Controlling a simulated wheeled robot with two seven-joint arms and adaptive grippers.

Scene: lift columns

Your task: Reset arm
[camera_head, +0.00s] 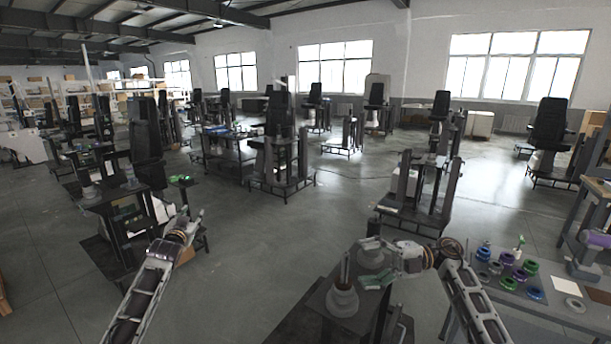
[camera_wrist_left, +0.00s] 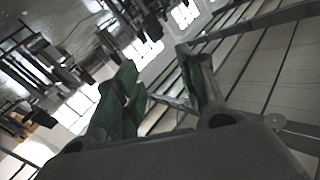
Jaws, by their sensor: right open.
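My left arm comes in from the lower left in the head view, with its gripper (camera_head: 192,220) held up over the floor. The left wrist view shows its two fingers (camera_wrist_left: 157,65) apart with nothing between them. My right arm comes in from the lower right. Its gripper (camera_head: 374,270) points left, above a dark stand at the bottom centre; the fingers are small and partly merge with what lies behind. I cannot tell the exact gap between the right gripper and the stand.
A table (camera_head: 513,297) at the lower right holds several blue, purple, green and grey rings (camera_head: 507,283). A grey round-based post (camera_head: 342,299) stands left of my right gripper. Several dark chair-like stations (camera_head: 283,150) fill the hall. Open floor (camera_head: 260,250) lies between my arms.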

